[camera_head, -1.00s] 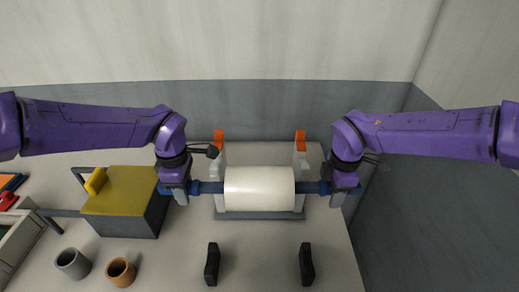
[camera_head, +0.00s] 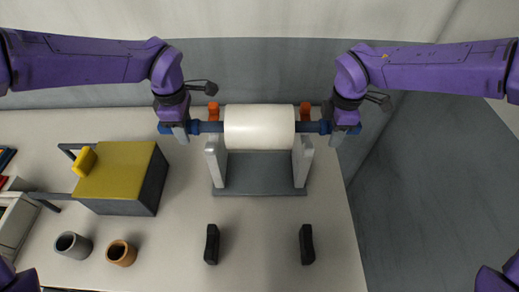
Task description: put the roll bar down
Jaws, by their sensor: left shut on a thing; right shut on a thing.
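The roll bar (camera_head: 208,127) is a dark blue bar running left to right through a thick white roll (camera_head: 259,127). My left gripper (camera_head: 180,132) is shut on its left end and my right gripper (camera_head: 341,131) is shut on its right end. The bar looks level. A grey stand (camera_head: 259,175) with two light upright supports and orange tips stands behind and below the roll. The roll hides part of the stand, and I cannot tell whether the bar touches the supports.
Two black rests (camera_head: 212,244) and (camera_head: 307,244) stand apart on the bare front of the white table (camera_head: 260,270). At the left are a yellow-topped box (camera_head: 117,170), a grey cup (camera_head: 73,246) and an orange cup (camera_head: 121,253).

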